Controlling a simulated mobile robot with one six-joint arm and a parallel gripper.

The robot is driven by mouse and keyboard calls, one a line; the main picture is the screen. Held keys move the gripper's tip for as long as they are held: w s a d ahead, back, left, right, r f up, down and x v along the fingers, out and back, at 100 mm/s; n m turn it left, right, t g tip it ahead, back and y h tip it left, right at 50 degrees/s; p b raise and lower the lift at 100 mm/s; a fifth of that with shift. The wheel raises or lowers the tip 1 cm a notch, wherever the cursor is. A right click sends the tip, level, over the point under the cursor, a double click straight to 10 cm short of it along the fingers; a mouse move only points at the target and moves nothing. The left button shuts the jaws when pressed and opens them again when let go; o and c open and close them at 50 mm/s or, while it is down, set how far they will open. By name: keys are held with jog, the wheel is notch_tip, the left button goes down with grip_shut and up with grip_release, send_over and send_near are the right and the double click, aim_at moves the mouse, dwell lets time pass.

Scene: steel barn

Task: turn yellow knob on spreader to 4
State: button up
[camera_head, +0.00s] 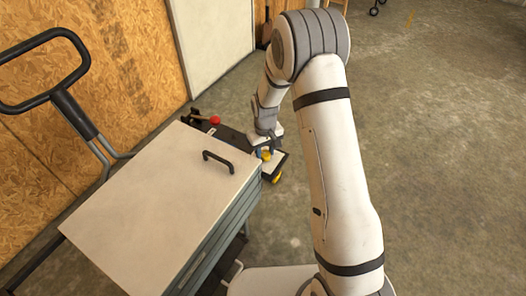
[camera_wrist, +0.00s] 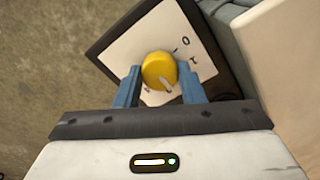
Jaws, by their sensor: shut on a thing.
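The yellow knob (camera_wrist: 159,71) is round and sits on a white dial plate (camera_wrist: 140,41) with dark markings, set in a dark panel. My gripper (camera_wrist: 160,88) has its two blue fingers on either side of the knob and is shut on it. A pale pointer mark shows on the knob's lower part in the wrist view. Some dial markings show right of the knob; the number under the pointer cannot be read. In the head view the spreader (camera_head: 233,135) is a low dark unit beyond the cabinet, partly hidden by my gripper and the cabinet.
A cabinet (camera_head: 150,190) with a pale lid and black handle stands left of the spreader, close to my arm. A red knob (camera_head: 215,120) on a lever is at the spreader's far side. A wooden wall (camera_head: 110,80) stands behind. Open concrete floor (camera_head: 440,130) lies right.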

aim_at(265, 153)
jog(key=m, duration=0.6)
jog(key=shift+w+r+m+b, duration=0.2)
jog(key=shift+w+m+b, duration=0.1)
jog(key=m, duration=0.5)
jog(key=shift+m, duration=0.4)
jog(key=o, duration=1)
jog(key=shift+s+f, duration=0.1)
jog(key=shift+s, duration=0.05)
jog(key=shift+r+p, duration=0.3)
jog(key=shift+r, duration=3.6)
jog(key=shift+r, duration=0.1)
